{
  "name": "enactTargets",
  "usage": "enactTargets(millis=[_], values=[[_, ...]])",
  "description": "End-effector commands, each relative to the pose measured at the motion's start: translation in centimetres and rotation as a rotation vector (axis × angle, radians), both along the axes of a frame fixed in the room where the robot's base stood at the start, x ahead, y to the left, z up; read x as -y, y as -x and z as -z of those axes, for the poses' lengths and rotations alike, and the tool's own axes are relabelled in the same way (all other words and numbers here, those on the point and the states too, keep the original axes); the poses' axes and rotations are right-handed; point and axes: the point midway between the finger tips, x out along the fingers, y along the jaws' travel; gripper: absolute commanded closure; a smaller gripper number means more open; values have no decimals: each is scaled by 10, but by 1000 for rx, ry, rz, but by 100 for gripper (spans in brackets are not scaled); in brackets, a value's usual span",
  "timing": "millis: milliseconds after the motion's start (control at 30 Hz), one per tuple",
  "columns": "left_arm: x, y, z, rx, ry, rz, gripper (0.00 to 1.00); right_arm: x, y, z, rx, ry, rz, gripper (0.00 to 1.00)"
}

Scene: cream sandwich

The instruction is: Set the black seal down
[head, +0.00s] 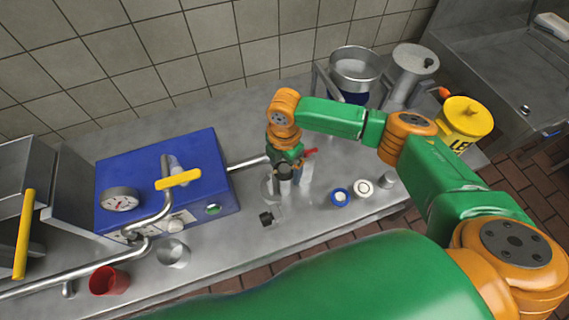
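My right gripper (285,173) points down over the steel counter (320,235), in front of the wall and right of the blue machine. Its fingers are small and dark here, and I cannot tell whether they are open or shut on something. A dark round shape sits at the fingertips; I cannot make out whether it is the black seal or part of the gripper. A small black piece (266,218) lies on the counter just below, against a short metal part. My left gripper is not in view.
The blue machine (165,185) with a gauge and yellow handle stands left. Silver parts and a red lever (310,153) crowd the gripper. A blue-white cap (340,197), a white ring (363,187), a red cup (108,281) and a yellow pot (466,118) stand about.

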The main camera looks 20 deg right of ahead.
Motion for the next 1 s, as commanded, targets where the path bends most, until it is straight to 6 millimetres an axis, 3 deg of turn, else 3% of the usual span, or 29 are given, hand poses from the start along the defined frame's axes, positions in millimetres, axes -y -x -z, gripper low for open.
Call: enactTargets(millis=[100, 200, 467, 533, 800, 1000], values=[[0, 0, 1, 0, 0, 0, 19, 0, 0, 0, 0, 0, 0, 6], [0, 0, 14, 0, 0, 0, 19, 0, -1, -2, 4, 1, -1, 6], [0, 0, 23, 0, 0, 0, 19, -1, 2, -62, 3, -1, 0, 6], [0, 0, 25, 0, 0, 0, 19, -1, 2, -70, 2, -1, 15, 0], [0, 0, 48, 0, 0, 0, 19, 0, -6, -73, 0, -2, 713, 0], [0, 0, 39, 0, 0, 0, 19, 0, -4, -53, -4, 3, 792, 0]])
